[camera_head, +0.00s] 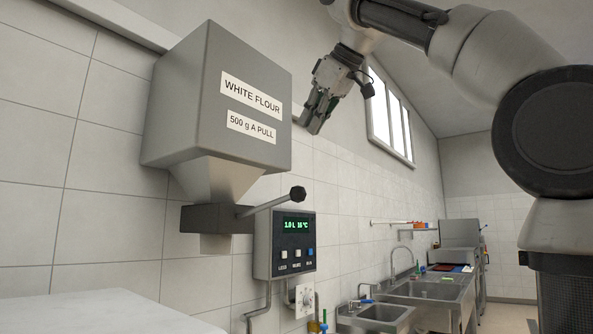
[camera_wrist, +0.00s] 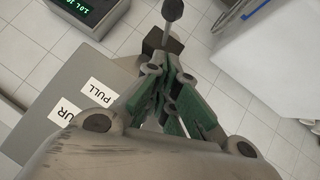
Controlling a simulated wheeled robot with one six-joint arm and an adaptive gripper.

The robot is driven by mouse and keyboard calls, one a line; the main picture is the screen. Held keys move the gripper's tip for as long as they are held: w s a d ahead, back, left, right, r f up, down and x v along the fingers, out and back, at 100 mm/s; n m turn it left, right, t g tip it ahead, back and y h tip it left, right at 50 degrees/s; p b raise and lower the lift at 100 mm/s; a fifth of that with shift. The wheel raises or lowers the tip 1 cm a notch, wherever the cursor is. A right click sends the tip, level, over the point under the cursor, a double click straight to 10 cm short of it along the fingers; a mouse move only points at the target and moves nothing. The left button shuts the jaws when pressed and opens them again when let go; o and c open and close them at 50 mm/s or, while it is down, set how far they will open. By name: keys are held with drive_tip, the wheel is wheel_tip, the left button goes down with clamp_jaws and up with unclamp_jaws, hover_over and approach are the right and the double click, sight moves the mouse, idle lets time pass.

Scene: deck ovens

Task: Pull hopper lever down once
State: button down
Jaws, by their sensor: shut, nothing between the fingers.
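The flour hopper (camera_head: 205,110) is a grey box on the tiled wall, labelled "WHITE FLOUR" and "500 g A PULL". Its lever (camera_head: 275,202) sticks out to the right from the dark block under the funnel, sloping up to a black knob. In the wrist view the lever's knob (camera_wrist: 173,9) shows at the top, beyond my fingertips. My gripper (camera_head: 314,126) is shut and empty. In the head view it appears right of the hopper box and above the lever, apart from the knob. The wrist view also shows the hopper's side (camera_wrist: 72,72) at left.
A white surface (camera_head: 110,312) lies below the hopper. Sinks (camera_head: 420,292) stand farther back at right. A window (camera_head: 390,115) is behind my arm.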

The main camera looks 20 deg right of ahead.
hover_over(305, 196)
drive_tip(key=a, duration=0.3)
wheel_tip(305, 196, down, 6)
drive_tip(key=f, duration=0.3)
drive_tip(key=shift+s+d+f, duration=0.1)
drive_tip(key=shift+d+f, duration=0.15)
drive_tip(key=shift+d, duration=0.15)
drive_tip(key=shift+f, duration=0.15)
drive_tip(key=f+t, duration=0.1)
drive_tip(key=f, duration=0.1)
drive_tip(key=s+d+f+y, duration=0.1)
drive_tip(key=f, duration=0.1)
drive_tip(key=s+f+t, duration=0.1)
drive_tip(key=f, duration=0.1)
drive_tip(key=shift+d+f+m+t, duration=0.2)
drive_tip(key=shift+f+m+t, duration=0.05)
drive_tip(key=shift+m+t, duration=0.05)
wheel_tip(305, 196, down, 12)
drive_tip(key=w, duration=0.1)
drive_tip(key=shift+a, duration=0.4)
drive_tip(key=shift+w, duration=0.1)
